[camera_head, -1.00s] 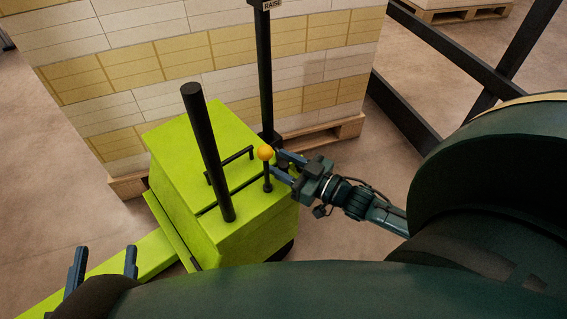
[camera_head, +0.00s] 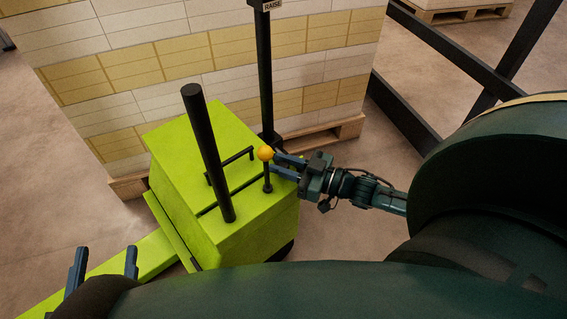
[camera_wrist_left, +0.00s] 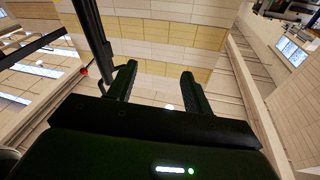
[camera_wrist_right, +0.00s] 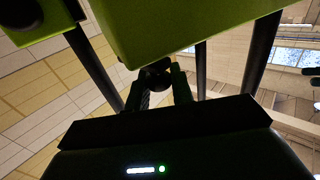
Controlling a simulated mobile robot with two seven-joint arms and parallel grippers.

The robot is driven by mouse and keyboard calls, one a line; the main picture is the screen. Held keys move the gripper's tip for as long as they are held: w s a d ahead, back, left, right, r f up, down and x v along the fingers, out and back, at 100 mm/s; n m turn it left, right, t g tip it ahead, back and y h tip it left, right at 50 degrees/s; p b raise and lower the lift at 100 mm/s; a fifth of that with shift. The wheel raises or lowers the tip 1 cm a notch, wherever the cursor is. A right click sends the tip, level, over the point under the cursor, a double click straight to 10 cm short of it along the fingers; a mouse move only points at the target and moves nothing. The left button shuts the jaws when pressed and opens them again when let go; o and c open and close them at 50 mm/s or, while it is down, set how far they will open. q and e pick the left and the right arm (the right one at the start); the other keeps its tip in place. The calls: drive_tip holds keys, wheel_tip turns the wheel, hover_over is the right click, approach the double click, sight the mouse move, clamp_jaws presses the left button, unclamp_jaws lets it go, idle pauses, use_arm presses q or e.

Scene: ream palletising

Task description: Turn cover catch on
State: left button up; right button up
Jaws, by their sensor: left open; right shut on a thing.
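The catch is a short black stem with an orange ball knob (camera_head: 265,153), standing at the right of the top of the lime-green machine cover (camera_head: 260,211). My right gripper (camera_head: 276,164) reaches in from the right and is shut on the catch just at the knob. In the right wrist view, the fingers (camera_wrist_right: 163,86) close around a dark, shadowed round thing under the green cover. My left gripper (camera_head: 104,264) is open and empty at the lower left. In the left wrist view its fingers (camera_wrist_left: 159,85) are spread wide with nothing between them.
A thick black post (camera_head: 208,150) and a black handle bar (camera_head: 231,164) rise from the cover. A black mast (camera_head: 265,75) with a RAISE sign (camera_head: 271,5) stands behind. A wrapped ream stack (camera_head: 170,60) on a pallet fills the back; a dark barrier (camera_head: 455,52) is right.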

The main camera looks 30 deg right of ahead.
drive_tip(key=n+g+y+b, duration=0.1)
drive_tip(key=n+g+y, duration=0.1)
drive_tip(key=y, duration=0.1)
drive_tip(key=shift+f+n, duration=0.1)
drive_tip(key=shift+n, duration=0.3)
drive_tip(key=shift+n+g+y+b, duration=0.3)
drive_tip(key=shift+g+y, duration=0.2)
drive_tip(key=shift+g, duration=0.2)
use_arm(q)
drive_tip(key=shift+d, duration=0.2)
use_arm(e)
drive_tip(key=shift+g, duration=0.3)
clamp_jaws()
drive_tip(key=shift+n+y, duration=0.3)
use_arm(q)
drive_tip(key=shift+w, duration=0.1)
use_arm(e)
unclamp_jaws()
drive_tip(key=o, duration=0.9)
use_arm(q)
drive_tip(key=shift+a, duration=0.1)
